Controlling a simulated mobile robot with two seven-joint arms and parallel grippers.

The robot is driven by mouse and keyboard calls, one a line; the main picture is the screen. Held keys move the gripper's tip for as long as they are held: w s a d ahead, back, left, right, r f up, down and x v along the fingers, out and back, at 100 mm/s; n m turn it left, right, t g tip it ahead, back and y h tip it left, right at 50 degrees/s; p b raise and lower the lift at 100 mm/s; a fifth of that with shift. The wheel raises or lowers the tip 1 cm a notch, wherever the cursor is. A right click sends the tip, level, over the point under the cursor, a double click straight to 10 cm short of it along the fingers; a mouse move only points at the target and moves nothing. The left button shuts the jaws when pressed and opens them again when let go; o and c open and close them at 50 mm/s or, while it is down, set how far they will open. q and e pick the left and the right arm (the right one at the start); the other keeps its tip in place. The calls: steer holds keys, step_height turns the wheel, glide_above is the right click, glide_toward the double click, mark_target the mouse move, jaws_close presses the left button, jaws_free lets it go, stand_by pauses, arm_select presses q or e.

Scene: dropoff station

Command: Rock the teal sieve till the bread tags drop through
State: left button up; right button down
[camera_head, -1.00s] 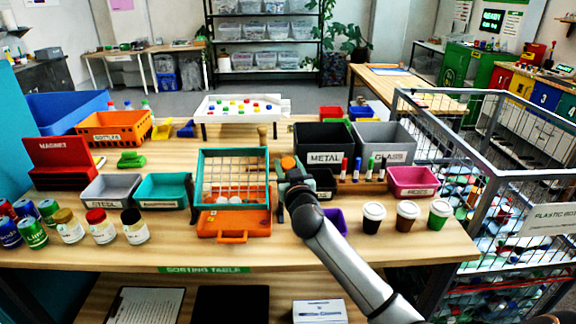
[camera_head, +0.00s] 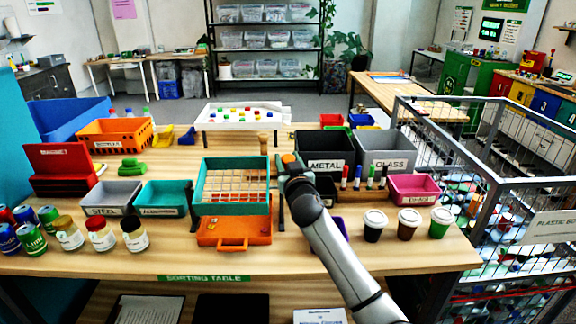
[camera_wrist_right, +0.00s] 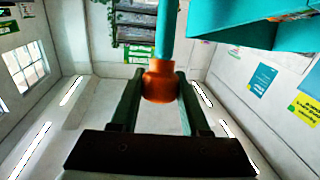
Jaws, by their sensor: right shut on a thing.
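The teal sieve (camera_head: 232,209) is a box frame with a pale wire mesh, held between dark supports above an orange tray (camera_head: 234,232) with a front handle. Small pale and orange shapes show at the mesh, too small to tell as bread tags. My right gripper (camera_head: 288,162) is at the sieve's right side. In the right wrist view my right gripper (camera_wrist_right: 160,85) is shut on an orange knob (camera_wrist_right: 160,80) on a teal rod; part of the teal sieve (camera_wrist_right: 250,22) shows at upper right. My left gripper is not in view.
A teal bin (camera_head: 162,198) and grey bin (camera_head: 110,197) stand left of the sieve. The black metal bin (camera_head: 325,152) and several markers stand right of my gripper. Lidded cups (camera_head: 374,226) stand at front right. Jars (camera_head: 100,232) stand at front left.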

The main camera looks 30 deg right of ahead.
steer(key=shift+w+d+r+b, duration=0.15)
steer(key=shift+w+d+b, duration=0.15)
steer(key=shift+w+d, duration=0.5)
steer(key=shift+w+d+f, duration=0.1)
steer(key=shift+w+f, duration=0.1)
steer(key=shift+f, duration=0.1)
stand_by(1.4)
steer(key=c, duration=0.7)
jaws_free()
steer(key=shift+c, duration=0.2)
steer(key=shift+o, duration=0.7)
steer(key=shift+d, duration=0.1)
steer(key=shift+o, duration=1.2)
steer(key=shift+r, duration=0.1)
steer(key=shift+w+a, duration=0.1)
steer(key=shift+a, duration=0.1)
steer(key=shift+s+a, duration=0.1)
steer(key=shift+s, duration=0.1)
steer(key=v, duration=1.2)
steer(key=shift+b, duration=0.45)
